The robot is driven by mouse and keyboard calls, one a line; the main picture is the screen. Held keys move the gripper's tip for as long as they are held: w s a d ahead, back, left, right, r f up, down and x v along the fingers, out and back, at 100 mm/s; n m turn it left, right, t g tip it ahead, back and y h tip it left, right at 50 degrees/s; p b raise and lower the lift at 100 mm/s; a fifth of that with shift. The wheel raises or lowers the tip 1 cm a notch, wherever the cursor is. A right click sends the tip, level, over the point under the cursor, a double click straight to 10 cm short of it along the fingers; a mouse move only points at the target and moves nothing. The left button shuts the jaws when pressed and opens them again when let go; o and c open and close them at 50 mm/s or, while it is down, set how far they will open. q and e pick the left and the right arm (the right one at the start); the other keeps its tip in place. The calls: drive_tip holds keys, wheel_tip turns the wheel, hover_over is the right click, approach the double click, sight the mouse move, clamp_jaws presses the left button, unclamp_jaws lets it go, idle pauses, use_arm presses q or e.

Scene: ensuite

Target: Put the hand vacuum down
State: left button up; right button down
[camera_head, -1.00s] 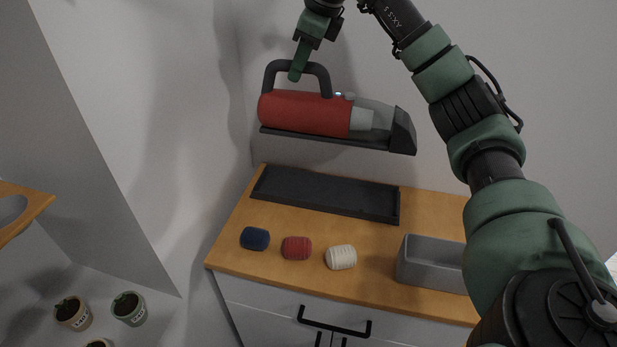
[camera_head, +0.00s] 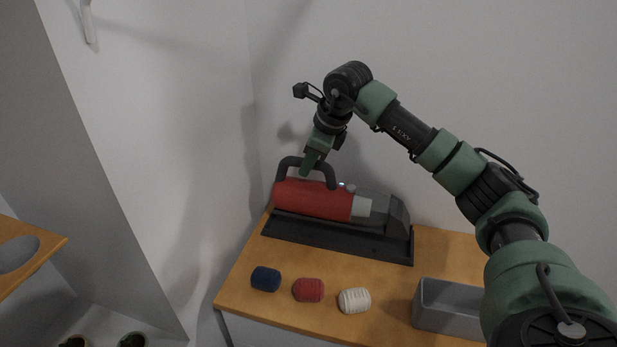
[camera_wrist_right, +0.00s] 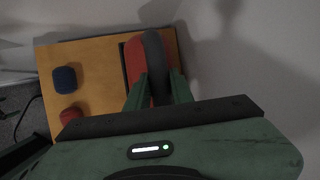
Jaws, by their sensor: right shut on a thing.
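The hand vacuum (camera_head: 318,200) has a red body, a dark arched handle and a grey nozzle end at the right. It is level, in or just over the black tray (camera_head: 340,240) at the back of the wooden top; I cannot tell whether it touches the tray floor. My right gripper (camera_head: 309,169) is shut on the vacuum's handle from above. In the right wrist view the handle (camera_wrist_right: 155,62) runs between the two green fingers (camera_wrist_right: 153,92), with the red body beneath. My left gripper is not in view.
Blue (camera_head: 266,279), red (camera_head: 309,290) and cream (camera_head: 355,300) rolls lie in front of the tray on the wooden cabinet top (camera_head: 245,285). A grey open bin (camera_head: 450,308) stands at the right. Walls rise close behind and left. A wooden shelf (camera_head: 25,250) is at far left.

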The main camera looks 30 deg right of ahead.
sight(306, 182)
drive_tip(key=shift+f+p, duration=0.3)
drive_tip(key=shift+f, duration=2)
drive_tip(key=c, duration=1.2)
unclamp_jaws()
drive_tip(key=shift+f, duration=0.15)
drive_tip(key=shift+c, duration=0.2)
drive_tip(key=shift+s, duration=0.1)
drive_tip(key=b+v, duration=0.1)
drive_tip(key=v, duration=1.1)
drive_tip(key=shift+b, duration=0.4)
